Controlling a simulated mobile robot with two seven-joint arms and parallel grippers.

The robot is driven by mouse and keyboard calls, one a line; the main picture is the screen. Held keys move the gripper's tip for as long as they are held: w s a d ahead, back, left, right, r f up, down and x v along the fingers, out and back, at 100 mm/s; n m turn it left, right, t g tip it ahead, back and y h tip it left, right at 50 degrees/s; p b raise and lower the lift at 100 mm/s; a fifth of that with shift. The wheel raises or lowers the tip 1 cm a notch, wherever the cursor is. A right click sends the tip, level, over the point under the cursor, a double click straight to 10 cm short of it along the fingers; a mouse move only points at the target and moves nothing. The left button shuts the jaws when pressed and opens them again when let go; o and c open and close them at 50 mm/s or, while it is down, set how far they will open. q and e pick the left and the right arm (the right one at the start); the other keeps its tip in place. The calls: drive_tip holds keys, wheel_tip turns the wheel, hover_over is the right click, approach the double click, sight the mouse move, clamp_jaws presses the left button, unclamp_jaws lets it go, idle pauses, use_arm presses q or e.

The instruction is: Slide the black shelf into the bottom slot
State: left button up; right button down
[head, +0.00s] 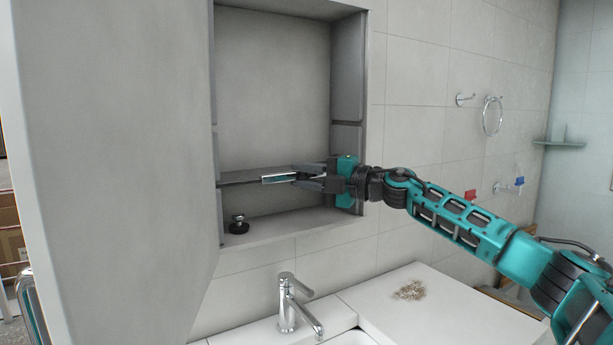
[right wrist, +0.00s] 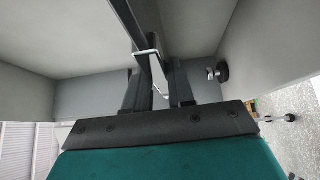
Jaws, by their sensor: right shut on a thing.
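The black shelf (head: 240,179) is a thin dark panel lying roughly level inside the lower part of the open wall cabinet (head: 273,90). Its left end reaches the cabinet's left side wall; whether it sits in a slot there I cannot tell. My right gripper (head: 303,178) is shut on the shelf's front edge, near a shiny strip (head: 280,179). In the right wrist view the dark shelf (right wrist: 157,28) runs away from between the fingers (right wrist: 158,88). The shelf's right end is hidden behind my gripper. My left gripper is out of view.
A small black-based knobbed item (head: 238,226) stands on the cabinet floor below the shelf. The large open cabinet door (head: 110,150) fills the left. A tap (head: 290,302) rises below the cabinet. A brownish pile (head: 410,291) lies on the white counter (head: 440,310).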

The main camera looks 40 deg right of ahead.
drive_tip(key=shift+r, duration=0.2)
drive_tip(key=c, duration=0.9)
unclamp_jaws()
drive_tip(key=shift+f, duration=0.35)
drive_tip(key=b+v, duration=0.9)
drive_tip(key=v, duration=0.3)
drive_tip(key=shift+s+d+r+b, duration=0.15)
drive_tip(key=shift+s+r+b, duration=0.05)
drive_tip(key=shift+s+b, duration=0.15)
